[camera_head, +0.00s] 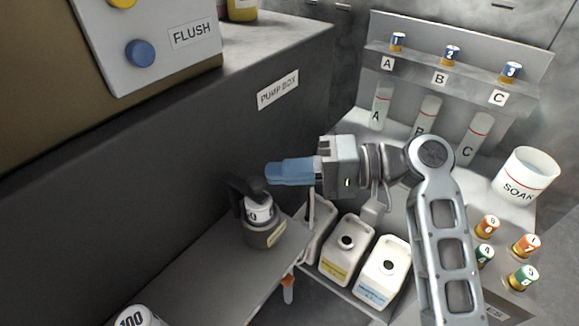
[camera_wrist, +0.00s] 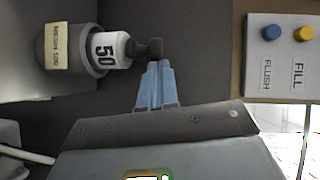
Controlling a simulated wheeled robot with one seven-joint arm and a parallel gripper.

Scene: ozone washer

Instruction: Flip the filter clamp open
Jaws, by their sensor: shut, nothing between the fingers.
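The filter clamp (camera_head: 239,187) is a dark arm standing over a white filter cartridge (camera_head: 257,213) in a grey round housing (camera_head: 265,234) on the ledge. In the wrist view the cartridge (camera_wrist: 106,50) is marked 50, and the clamp's dark knobbed end (camera_wrist: 150,47) lies at its top. My gripper (camera_head: 269,174) has blue fingers that are closed together and empty. In the head view its tips are just right of the clamp's upper part. In the wrist view the fingertips (camera_wrist: 157,65) are right at the knobbed end; I cannot tell whether they touch it.
The dark pump box wall (camera_head: 150,170) rises behind the clamp. A panel with a blue FLUSH button (camera_head: 140,53) is above left. White jugs (camera_head: 346,250) stand below right of the ledge (camera_head: 210,270). Another cartridge marked 100 (camera_head: 133,317) is at the lower left.

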